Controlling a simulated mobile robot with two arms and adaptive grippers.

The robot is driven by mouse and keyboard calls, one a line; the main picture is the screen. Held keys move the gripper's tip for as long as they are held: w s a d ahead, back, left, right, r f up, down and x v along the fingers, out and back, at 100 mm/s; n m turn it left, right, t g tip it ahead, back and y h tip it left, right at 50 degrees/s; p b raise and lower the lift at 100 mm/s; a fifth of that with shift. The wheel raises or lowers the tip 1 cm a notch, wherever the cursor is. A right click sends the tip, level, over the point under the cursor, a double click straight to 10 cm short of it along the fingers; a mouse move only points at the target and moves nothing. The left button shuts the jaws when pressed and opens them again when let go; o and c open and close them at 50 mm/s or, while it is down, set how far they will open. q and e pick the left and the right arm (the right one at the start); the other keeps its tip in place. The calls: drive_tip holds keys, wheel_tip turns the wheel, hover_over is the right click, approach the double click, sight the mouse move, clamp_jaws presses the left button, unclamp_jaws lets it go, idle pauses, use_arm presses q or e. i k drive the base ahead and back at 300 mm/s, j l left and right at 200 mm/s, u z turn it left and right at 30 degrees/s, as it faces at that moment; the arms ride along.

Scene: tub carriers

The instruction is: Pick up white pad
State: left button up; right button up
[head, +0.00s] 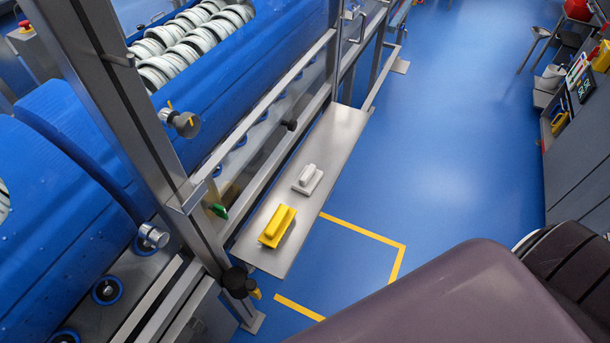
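The white pad (307,180) lies on a narrow steel shelf (332,136), near the middle of the head view. It has a raised white handle on a flat base. A yellow pad (277,226) of similar shape lies on the same shelf, nearer to me and apart from the white one. Neither of my grippers is in view. Nothing touches the white pad except the shelf under it.
A steel frame post (127,115) rises left of the shelf, beside large blue tubs (235,60) holding white discs. Blue floor (445,150) with yellow tape lines (365,233) is open right of the shelf. A grey cabinet (580,160) stands at the right.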

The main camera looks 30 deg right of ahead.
sight(308, 179)
drive_tip(key=u, duration=3.15)
drive_tip(key=z, duration=3.95)
drive_tip(key=u, duration=0.4)
drive_tip(key=i+l+u, duration=0.1)
drive_tip(key=l+u, duration=0.65)
drive_tip(key=u, duration=0.2)
drive_tip(key=l+u, duration=0.5)
